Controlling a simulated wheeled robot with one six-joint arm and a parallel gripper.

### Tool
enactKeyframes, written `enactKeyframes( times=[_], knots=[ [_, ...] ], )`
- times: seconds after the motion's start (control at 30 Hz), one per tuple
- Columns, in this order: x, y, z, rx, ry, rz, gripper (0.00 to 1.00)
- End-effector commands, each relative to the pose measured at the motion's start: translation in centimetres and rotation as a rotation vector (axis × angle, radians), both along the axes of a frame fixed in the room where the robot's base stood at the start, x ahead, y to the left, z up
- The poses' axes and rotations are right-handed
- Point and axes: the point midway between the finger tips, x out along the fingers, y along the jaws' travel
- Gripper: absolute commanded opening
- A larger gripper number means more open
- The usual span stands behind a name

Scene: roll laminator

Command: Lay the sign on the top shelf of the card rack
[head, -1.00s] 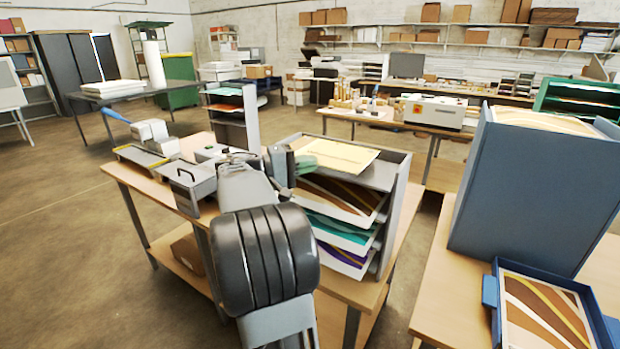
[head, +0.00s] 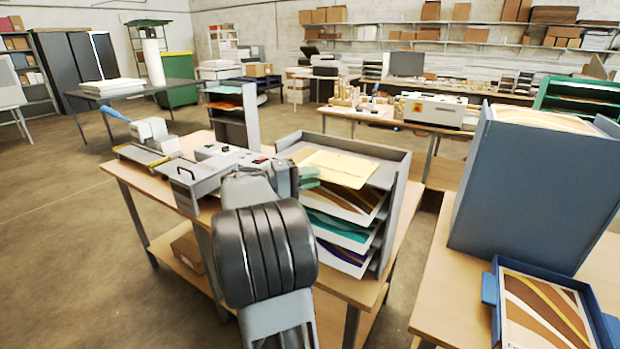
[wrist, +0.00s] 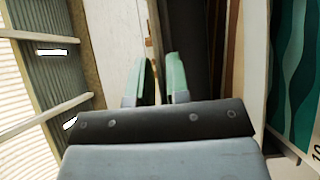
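The sign, a pale yellow sheet with faint print (head: 338,168), lies on the top shelf of the grey card rack (head: 398,190), near its front edge. Some bare grey shelf shows behind and to the right of it. My gripper (head: 309,177), with green fingertips, is at the front left of the rack, by the sign's near left edge. In the wrist view the two fingers of my gripper (wrist: 160,80) stand apart with a gap between them, and I see no sheet clamped there. Whether a fingertip still touches the sign cannot be told.
Patterned cards in brown, teal (head: 340,230) and purple fill the rack's lower shelves. A grey trimmer (head: 190,185) stands left on the same table. A tall blue box (head: 530,190) and a blue tray of cards (head: 494,292) are on the table at right.

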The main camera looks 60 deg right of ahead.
Motion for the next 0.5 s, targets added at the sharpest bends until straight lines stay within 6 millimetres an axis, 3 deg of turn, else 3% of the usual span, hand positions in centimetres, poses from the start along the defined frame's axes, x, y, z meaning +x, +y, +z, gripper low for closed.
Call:
enactKeyframes(
  times=[0.13,0.5],
  knots=[
    [0.01,0.01,0.03,0.000,0.000,0.000,0.30],
    [0.40,0.40,0.21,-0.001,-0.001,0.002,0.30]
  ],
)
